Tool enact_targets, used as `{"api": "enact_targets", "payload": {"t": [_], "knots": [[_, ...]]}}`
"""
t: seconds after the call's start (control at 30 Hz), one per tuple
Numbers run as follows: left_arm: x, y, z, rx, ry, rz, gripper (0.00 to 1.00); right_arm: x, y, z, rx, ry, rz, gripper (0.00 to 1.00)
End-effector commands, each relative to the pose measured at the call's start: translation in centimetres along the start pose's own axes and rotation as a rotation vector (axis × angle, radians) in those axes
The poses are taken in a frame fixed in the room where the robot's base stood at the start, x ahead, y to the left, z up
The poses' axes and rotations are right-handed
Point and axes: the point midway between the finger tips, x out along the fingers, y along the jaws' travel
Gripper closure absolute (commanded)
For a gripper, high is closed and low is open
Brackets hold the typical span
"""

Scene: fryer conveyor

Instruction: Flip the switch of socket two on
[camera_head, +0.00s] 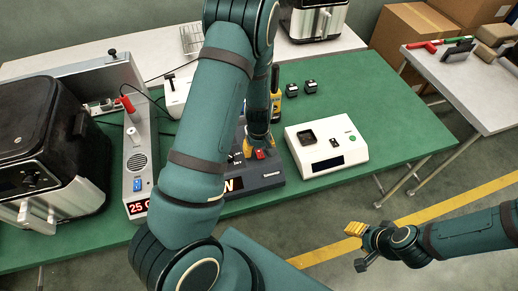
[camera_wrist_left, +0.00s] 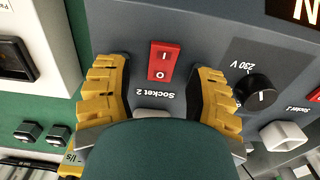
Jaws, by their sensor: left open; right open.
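The red rocker switch of socket two (camera_wrist_left: 163,61) sits on the grey panel, above the upside-down "Socket 2" label in the left wrist view. It carries I and O marks; I cannot tell which side is pressed. My right gripper (camera_head: 357,247) is open and empty over the floor, off the table.
A black 230 V knob (camera_wrist_left: 261,93) is beside the right finger in the left wrist view. A white device (camera_head: 326,148) stands right of the power unit, with two small black blocks (camera_head: 302,88) behind. A black fryer (camera_head: 45,155) is at the left. The green table (camera_head: 400,125) is clear at right.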

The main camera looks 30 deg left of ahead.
Motion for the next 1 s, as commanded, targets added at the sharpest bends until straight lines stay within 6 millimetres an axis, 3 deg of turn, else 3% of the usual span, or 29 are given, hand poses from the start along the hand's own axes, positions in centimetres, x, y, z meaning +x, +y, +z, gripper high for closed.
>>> {"api": "enact_targets", "payload": {"t": [0.17,0.3,0.33,0.77,1.0], "knots": [[-0.02,0.0,0.0,0.0,0.0,0.0,0.43,-0.01,0.0,0.0,0.0,0.0,0.0,0.53],[-0.03,-0.01,0.0,0.0,0.0,0.0,0.92,-0.01,0.0,-0.01,0.0,0.0,0.0,0.53],[-0.03,-0.01,0.0,0.0,0.0,0.0,1.0,-0.01,0.0,-0.01,0.0,0.0,0.0,0.53],[0.07,-0.03,0.18,0.001,0.009,-0.003,1.0,0.0,0.0,-0.01,0.0,0.0,0.0,0.53],[0.07,-0.08,0.63,0.004,0.145,-0.007,1.0,-0.07,-0.03,-0.02,0.0,0.0,0.0,0.53]]}}
